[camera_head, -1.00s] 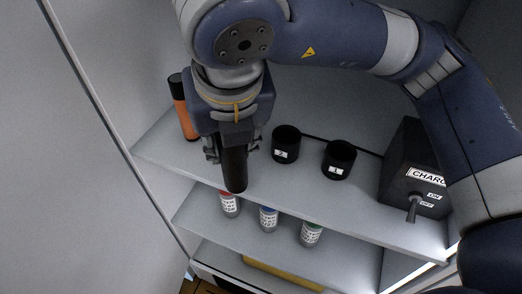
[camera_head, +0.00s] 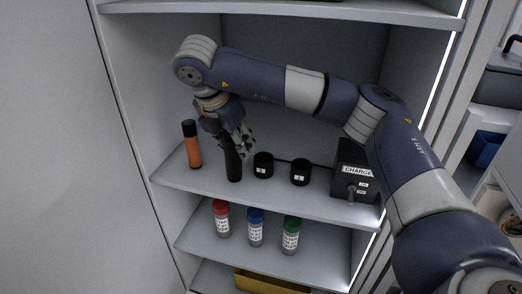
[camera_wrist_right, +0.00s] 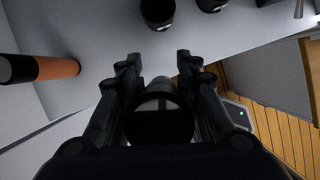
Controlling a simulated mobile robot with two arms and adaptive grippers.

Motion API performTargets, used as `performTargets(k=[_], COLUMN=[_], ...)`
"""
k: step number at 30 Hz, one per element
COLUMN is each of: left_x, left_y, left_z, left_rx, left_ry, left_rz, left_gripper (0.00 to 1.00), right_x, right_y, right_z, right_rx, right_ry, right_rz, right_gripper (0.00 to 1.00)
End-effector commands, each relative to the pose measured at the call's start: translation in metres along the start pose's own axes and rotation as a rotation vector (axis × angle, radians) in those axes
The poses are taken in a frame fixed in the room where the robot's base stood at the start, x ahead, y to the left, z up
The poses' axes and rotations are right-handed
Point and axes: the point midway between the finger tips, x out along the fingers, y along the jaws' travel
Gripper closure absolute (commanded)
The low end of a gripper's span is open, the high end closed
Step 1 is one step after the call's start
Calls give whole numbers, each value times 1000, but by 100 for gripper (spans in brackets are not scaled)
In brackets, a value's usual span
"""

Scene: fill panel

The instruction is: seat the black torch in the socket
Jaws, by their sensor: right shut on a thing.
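My right gripper (camera_head: 232,142) is shut on the black torch (camera_head: 233,166), which hangs roughly upright, bottom end down. In the right wrist view the torch (camera_wrist_right: 160,122) is end-on between the fingers of the right gripper (camera_wrist_right: 158,85). In the head view it is just left of the black socket labelled 2 (camera_head: 263,167), outside it. The socket labelled 1 (camera_head: 300,175) stands farther right. Both sockets look empty from above, though their insides are dark. I cannot tell whether the torch's lower end touches the shelf. My left gripper is out of view.
An orange torch with black ends (camera_head: 194,152) stands left on the same shelf (camera_head: 210,178). A black charger box (camera_head: 347,157) with a switch stands at the right. Bottles with red (camera_head: 221,205), blue (camera_head: 256,215) and green (camera_head: 291,222) caps are on the shelf below.

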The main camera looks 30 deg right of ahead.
Motion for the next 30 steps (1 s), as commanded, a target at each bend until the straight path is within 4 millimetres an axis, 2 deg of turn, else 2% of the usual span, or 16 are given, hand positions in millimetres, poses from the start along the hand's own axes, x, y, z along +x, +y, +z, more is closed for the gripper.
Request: performTargets(k=[1,4,9,16,21,30], left_x=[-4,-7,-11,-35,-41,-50], left_y=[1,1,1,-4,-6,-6], left_z=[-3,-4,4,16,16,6], left_rx=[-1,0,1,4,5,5], left_ry=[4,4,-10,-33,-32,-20], left_rz=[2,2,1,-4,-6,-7], left_gripper=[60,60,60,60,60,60], right_x=[5,15,32,47,73,97], right_y=[-1,-1,-1,-1,-1,0], right_z=[14,38,78,126,114,104], right_rx=[6,4,2,1,-5,-6], right_ry=[4,4,4,0,0,1], right_rz=[-5,-3,-3,-2,-1,-2], right_gripper=[100,100,100,100,100,100])
